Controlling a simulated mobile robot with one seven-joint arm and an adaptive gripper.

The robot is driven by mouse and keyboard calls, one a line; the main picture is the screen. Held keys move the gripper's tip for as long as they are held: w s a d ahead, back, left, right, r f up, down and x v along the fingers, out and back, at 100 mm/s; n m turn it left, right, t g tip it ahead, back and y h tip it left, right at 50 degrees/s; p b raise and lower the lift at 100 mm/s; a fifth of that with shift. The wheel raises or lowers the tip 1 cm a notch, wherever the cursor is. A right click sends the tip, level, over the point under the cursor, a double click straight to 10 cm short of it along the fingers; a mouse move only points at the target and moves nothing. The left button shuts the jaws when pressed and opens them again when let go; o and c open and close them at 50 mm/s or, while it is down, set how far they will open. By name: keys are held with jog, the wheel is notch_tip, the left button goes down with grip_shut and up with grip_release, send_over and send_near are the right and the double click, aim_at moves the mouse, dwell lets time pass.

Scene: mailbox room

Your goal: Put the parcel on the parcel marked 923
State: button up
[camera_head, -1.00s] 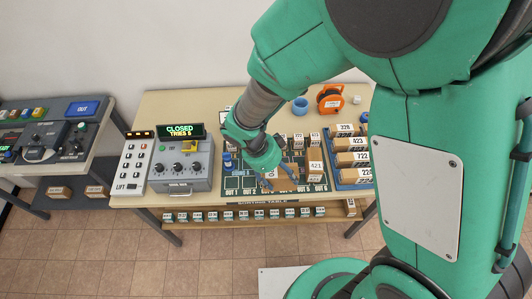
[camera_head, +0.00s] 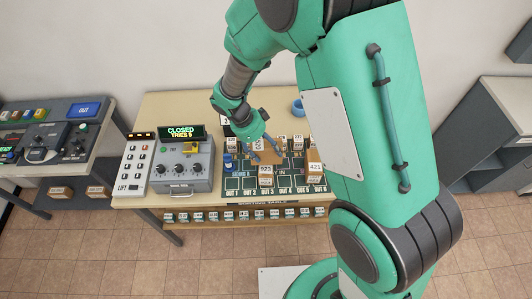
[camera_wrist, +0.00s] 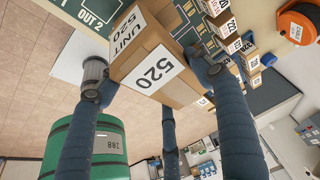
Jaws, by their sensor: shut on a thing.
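The parcel marked 923 (camera_head: 265,173) stands on the dark green sorting mat (camera_head: 232,182), near its front edge in the head view. My gripper (camera_head: 266,150) is just behind and above it, its fingers shut on a brown parcel with white labels. The wrist view shows this held parcel (camera_wrist: 185,88) large between the fingers, with the labels 520 and UNIT 520. It appears tilted in the wrist view. I cannot tell how far it is from the 923 parcel, whose label does not show in the wrist view.
A parcel marked 421 (camera_head: 315,167) stands to the right on the mat. Several small parcels stand along the mat's back. A grey dial box (camera_head: 182,172) with a CLOSED display is left of the mat. A blue ring (camera_head: 298,107) lies behind. My arm covers the table's right side.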

jog(key=shift+w, duration=0.2)
jog(key=shift+f, duration=0.1)
jog(key=shift+f, duration=1.65)
jog(key=shift+f, duration=0.15)
jog(key=o, duration=1.4)
jog(key=shift+o, duration=0.2)
jog(key=shift+r, duration=0.2)
jog(key=v, duration=1.2)
